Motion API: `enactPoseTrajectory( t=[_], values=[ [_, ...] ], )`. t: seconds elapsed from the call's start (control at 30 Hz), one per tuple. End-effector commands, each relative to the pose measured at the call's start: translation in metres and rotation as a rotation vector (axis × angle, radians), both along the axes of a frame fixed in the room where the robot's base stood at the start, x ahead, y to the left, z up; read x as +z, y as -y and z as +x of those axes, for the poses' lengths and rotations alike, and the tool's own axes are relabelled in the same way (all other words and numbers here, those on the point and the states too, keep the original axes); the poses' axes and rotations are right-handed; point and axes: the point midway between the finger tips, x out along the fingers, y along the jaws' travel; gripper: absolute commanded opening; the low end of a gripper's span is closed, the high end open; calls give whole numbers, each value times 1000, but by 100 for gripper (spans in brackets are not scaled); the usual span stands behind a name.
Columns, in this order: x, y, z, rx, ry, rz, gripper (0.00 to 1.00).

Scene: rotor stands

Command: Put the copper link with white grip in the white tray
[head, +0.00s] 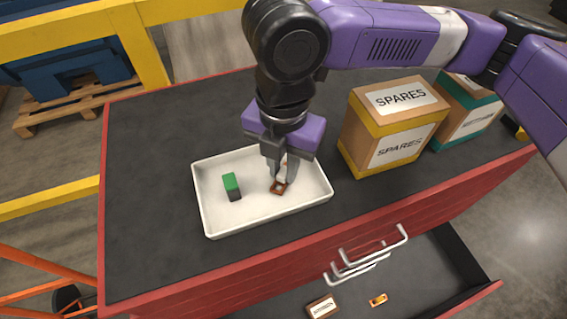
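The white tray (215,229) lies on the dark top of a red cabinet. My gripper (281,177) points down into the right half of the tray. The copper link with white grip (279,188) is between my fingertips, low in the tray. Its copper end shows below the fingers, and the white grip shows between them; the fingers hide part of it. My gripper looks shut on the white grip. I cannot tell whether the link touches the tray floor. A green and dark block (232,186) stands in the tray's left half.
Two boxes, a yellow-banded SPARES box (392,125) and a teal-banded box (467,112), stand right of the tray. Below, an open drawer (425,282) holds a small labelled box (322,306) and an orange piece (378,299). The cabinet top left of the tray is clear.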

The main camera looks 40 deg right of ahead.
Motion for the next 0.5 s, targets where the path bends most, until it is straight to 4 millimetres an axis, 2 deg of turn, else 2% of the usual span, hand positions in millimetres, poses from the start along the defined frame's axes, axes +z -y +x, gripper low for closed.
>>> enactPoseTrajectory(
  t=[0.03,0.07,0.37,0.5],
  values=[
    [0,0,0,0,-1,0,33],
    [0,0,0,0,-1,0,37],
    [1,0,0,0,-1,0,37],
    [9,0,0,0,0,-1,37]
  ],
)
